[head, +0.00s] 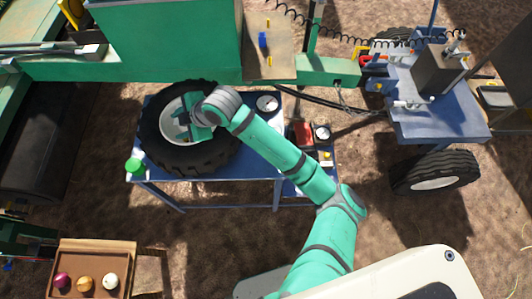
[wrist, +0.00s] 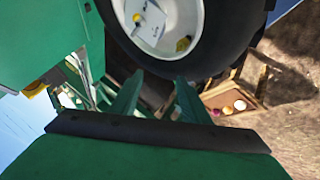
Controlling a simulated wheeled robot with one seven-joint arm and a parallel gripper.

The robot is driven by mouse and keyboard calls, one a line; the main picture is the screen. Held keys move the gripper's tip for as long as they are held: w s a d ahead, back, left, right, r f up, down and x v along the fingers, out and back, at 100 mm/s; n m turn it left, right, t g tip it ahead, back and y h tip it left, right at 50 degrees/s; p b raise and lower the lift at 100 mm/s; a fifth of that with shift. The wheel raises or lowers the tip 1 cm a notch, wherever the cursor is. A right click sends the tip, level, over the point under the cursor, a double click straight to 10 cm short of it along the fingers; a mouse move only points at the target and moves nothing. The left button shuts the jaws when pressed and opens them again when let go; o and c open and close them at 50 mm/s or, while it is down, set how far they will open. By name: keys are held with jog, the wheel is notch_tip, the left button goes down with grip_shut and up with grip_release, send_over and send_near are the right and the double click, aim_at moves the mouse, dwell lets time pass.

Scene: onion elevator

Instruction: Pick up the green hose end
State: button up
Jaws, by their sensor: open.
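I cannot make out a green hose end for certain in either view. Black hoses (head: 320,101) run between the green machine and the blue trailer in the head view; their ends are too small to tell by colour. My gripper (head: 186,127) is over the white hub of the tire lying on the blue table, far left of those hoses. In the wrist view my gripper (wrist: 157,97) has its two green fingers apart with nothing between them. A small round green object (head: 134,166) sits at the table's left corner.
The black tire (head: 215,155) covers much of the blue table (head: 255,165). The green machine (head: 170,40) stands behind it and the blue trailer (head: 440,120) at right. A wooden crate (head: 95,246) with onions is at lower left. Bare ground lies between table and trailer.

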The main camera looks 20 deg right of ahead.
jog(key=s+d+f+g+h, duration=0.1)
jog(key=s+d+f+h, duration=0.1)
jog(key=d, duration=0.6)
jog(key=s+d+f+n+g+h, duration=0.1)
jog(key=s+d+f+g+h, duration=0.1)
jog(key=s+d, duration=0.3)
jog(key=s+d+f+g+h, duration=0.2)
jog(key=s+d+f+h, duration=0.1)
jog(key=d, duration=1)
jog(key=shift+s+d+f+n, duration=0.2)
jog(key=shift+f+n, duration=0.1)
jog(key=shift+f, duration=0.3)
notch_tip(320, 180, down, 5)
jog(key=shift+d+f, duration=0.1)
jog(key=shift+d, duration=0.05)
jog(key=shift+w+a+f, duration=0.1)
jog(key=shift+a+f, duration=0.15)
jog(key=shift+f, duration=0.15)
jog(key=shift+a+f, duration=0.1)
jog(key=shift+f, duration=2.2)
jog(key=shift+w, duration=0.1)
grip_shut()
